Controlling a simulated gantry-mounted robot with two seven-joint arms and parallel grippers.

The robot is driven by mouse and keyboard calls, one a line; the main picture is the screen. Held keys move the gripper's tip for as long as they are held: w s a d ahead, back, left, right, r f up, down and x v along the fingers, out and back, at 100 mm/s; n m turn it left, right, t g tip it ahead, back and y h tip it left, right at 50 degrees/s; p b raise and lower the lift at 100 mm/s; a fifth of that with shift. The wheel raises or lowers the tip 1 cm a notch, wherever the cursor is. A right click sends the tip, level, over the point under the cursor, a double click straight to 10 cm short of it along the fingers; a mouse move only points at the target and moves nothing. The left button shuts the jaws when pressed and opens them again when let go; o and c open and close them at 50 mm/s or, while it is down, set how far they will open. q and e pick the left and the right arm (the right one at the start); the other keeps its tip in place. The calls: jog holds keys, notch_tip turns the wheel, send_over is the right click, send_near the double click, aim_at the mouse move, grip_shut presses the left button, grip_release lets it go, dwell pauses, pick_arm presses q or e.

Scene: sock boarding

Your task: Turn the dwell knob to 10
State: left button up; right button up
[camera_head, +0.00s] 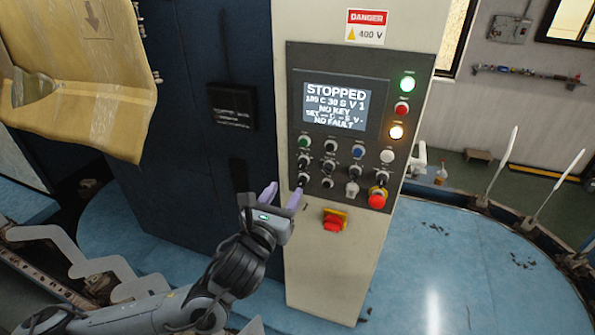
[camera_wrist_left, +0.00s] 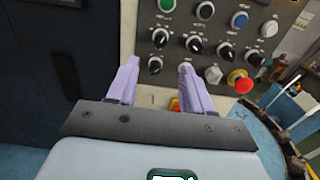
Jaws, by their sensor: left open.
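The control panel (camera_head: 295,120) carries several black knobs with white pointers; their labels are too small to read, so I cannot tell which is the dwell knob. My left gripper (camera_head: 285,188) is open and empty at the panel's lower left edge. In the left wrist view its lilac fingertips (camera_wrist_left: 158,68) appear on either side of the lower-left knob (camera_wrist_left: 155,65); I cannot tell whether they touch it. A second lower knob (camera_wrist_left: 187,68) lies just behind the right fingertip. My right gripper is out of view.
A red emergency button (camera_head: 377,199) sits at the panel's lower right, beside a white knob (camera_head: 352,188). A red and yellow switch (camera_head: 334,220) is below the panel. A dark blue cabinet (camera_head: 215,50) stands left of the panel. The blue floor (camera_head: 450,260) to the right is mostly clear.

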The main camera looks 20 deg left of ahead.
aim_at(300, 168)
pick_arm(q)
jog(key=w+p, duration=0.3)
jog(key=w, duration=0.5)
jog(key=shift+w+r+p, duration=0.1)
jog(key=shift+w+p, duration=0.2)
jog(key=shift+p, duration=0.05)
jog(key=shift+w, duration=0.7)
jog(key=shift+c, duration=0.5)
grip_shut()
